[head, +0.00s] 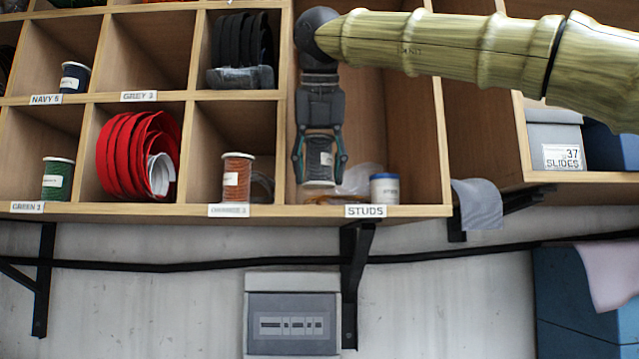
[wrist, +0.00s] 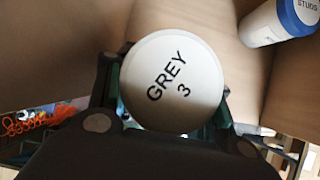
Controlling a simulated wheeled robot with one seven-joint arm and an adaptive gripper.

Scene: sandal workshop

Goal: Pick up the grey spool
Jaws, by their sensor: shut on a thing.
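The grey spool (head: 319,160) is between the fingers of my gripper (head: 319,168) in the head view, inside the tall compartment above the STUDS label. In the wrist view the spool's round pale end (wrist: 172,80) reads "GREY 3" and faces the camera. My gripper's fingers (wrist: 170,112) are shut on the spool from both sides. The spool looks upright. I cannot tell whether its lower end touches the shelf floor.
A white tub with a blue lid (head: 384,190) stands close right of the spool; it also shows in the wrist view (wrist: 272,24). An orange spool (head: 237,178) is one compartment left. The GREY 3 compartment (head: 150,50) looks empty. Wooden dividers stand on both sides.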

